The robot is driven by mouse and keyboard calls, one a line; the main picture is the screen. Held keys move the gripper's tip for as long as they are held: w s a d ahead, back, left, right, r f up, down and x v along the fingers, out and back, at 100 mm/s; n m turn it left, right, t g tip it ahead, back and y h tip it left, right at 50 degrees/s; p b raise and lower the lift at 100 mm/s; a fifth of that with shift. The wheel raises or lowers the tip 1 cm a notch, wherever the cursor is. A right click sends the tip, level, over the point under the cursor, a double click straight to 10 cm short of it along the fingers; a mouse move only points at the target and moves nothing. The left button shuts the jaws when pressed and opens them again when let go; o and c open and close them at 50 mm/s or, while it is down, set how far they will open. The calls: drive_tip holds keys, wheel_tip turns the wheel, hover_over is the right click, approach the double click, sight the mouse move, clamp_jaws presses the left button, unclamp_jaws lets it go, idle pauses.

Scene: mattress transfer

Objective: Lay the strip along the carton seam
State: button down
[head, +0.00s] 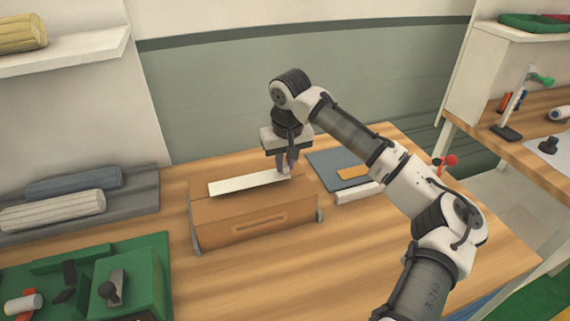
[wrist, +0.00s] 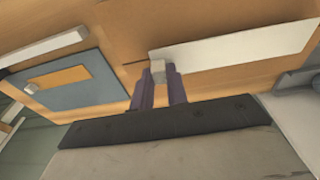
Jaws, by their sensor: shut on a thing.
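The brown carton (head: 245,217) stands on the wooden table. The long white strip (head: 243,183) lies across its top, seemingly flat, though I cannot tell if its whole length touches. In the wrist view, the strip (wrist: 245,45) runs right from my gripper (wrist: 158,78), close to a thin line on the carton top (wrist: 135,50) that may be the seam. My gripper (head: 287,166) points down at the strip's right end in the head view. Its fingers are shut on a small pale block (wrist: 158,67), which looks like a tab on the strip's end. Part of the seam is hidden under the strip.
Right of the carton are a blue-grey mat (head: 325,164) with an orange piece (head: 353,172) and a white bar (head: 360,192). A green tray (head: 150,255) stands front left, with rolls on a grey board (head: 147,190) behind. The table front right is clear.

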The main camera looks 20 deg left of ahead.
drive_tip(key=shift+f, duration=0.8)
drive_tip(key=shift+f, duration=0.15)
drive_tip(key=c, duration=1.4)
unclamp_jaws()
drive_tip(key=r, duration=0.4)
drive_tip(key=s+r+b, duration=0.1)
drive_tip(key=r, duration=0.3)
drive_tip(key=d+r+b, duration=0.1)
drive_tip(key=r, duration=0.3)
drive_tip(key=shift+s+r, duration=0.1)
drive_tip(key=shift+s, duration=0.15)
